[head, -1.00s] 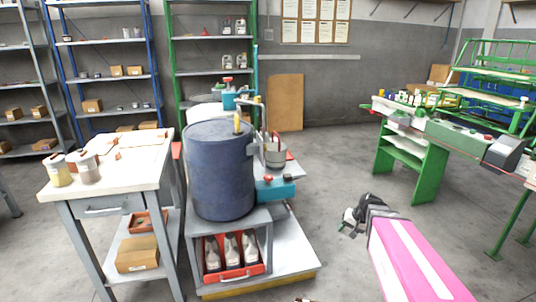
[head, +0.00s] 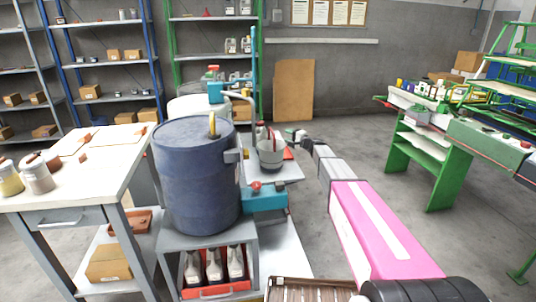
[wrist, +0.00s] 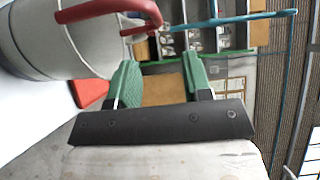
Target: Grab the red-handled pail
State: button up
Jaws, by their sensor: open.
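The grey pail (head: 270,156) with a red handle stands on a grey surface right of the blue drum in the head view. In the wrist view the pail (wrist: 65,38) fills the upper left, tilted by the camera angle, and its red handle (wrist: 108,10) reaches toward the middle top. My gripper (head: 291,134) is just right of the pail's upper part in the head view. In the wrist view its two green fingers (wrist: 160,77) are apart with nothing between them, beside the pail. The handle lies beyond the fingertips, not between them.
The blue drum (head: 197,175) stands close left of the pail. A teal box (head: 264,197) sits in front below it. A red object (head: 288,153) lies beside the pail. A white-topped workbench (head: 75,170) is left; a green bench (head: 425,165) is right.

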jog(key=x, duration=1)
jog(key=shift+a+f, duration=0.2)
jog(key=shift+a, duration=0.05)
jog(key=shift+s, duration=0.1)
grip_shut()
dwell(1.0)
